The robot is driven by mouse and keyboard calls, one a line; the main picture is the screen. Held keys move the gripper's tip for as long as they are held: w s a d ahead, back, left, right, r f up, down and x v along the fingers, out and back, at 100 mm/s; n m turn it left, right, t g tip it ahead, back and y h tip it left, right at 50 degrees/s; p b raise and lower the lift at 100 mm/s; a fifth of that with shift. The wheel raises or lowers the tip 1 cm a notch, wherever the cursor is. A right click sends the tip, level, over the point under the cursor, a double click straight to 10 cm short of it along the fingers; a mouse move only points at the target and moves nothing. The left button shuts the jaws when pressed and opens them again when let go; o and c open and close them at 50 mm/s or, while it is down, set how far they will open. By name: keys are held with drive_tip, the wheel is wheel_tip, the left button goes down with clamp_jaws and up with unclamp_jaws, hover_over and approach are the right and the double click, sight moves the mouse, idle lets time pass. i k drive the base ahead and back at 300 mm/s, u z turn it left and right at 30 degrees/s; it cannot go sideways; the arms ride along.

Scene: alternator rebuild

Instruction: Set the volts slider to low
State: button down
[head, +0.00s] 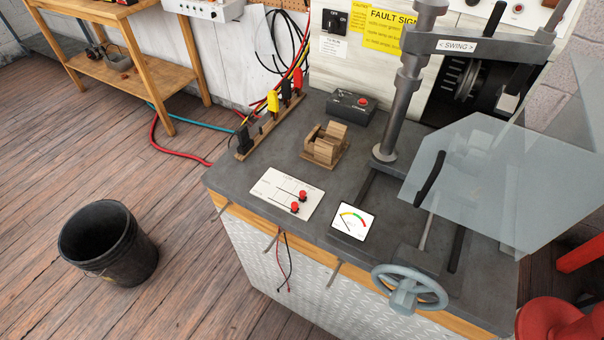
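A white slider panel (268,188) lies on the front left of the grey bench top. It has two dark slots with a red knob in each. The upper red knob (303,195) and the lower red knob (295,207) both stand toward the right end of their slots. The panel's lettering is too small to read, so I cannot tell which slider is volts or which end is low. My gripper is not in view.
A meter (353,221) with a coloured scale sits right of the panel. Behind are a wooden block (325,145), a black box with a red button (350,106) and coloured clamps (273,101). A clear shield (500,170) and handwheel (409,289) occupy the right. A black bucket (108,243) stands on the floor.

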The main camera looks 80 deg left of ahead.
sight(294, 205)
drive_tip(key=u, duration=0.05)
drive_tip(key=k, duration=0.3)
drive_tip(key=z, duration=0.65)
drive_tip(key=i, duration=0.1)
drive_tip(key=u, duration=3.1)
drive_tip(key=k, duration=0.8)
drive_tip(key=u, duration=0.35)
drive_tip(key=i, duration=1)
drive_tip(key=z, duration=0.1)
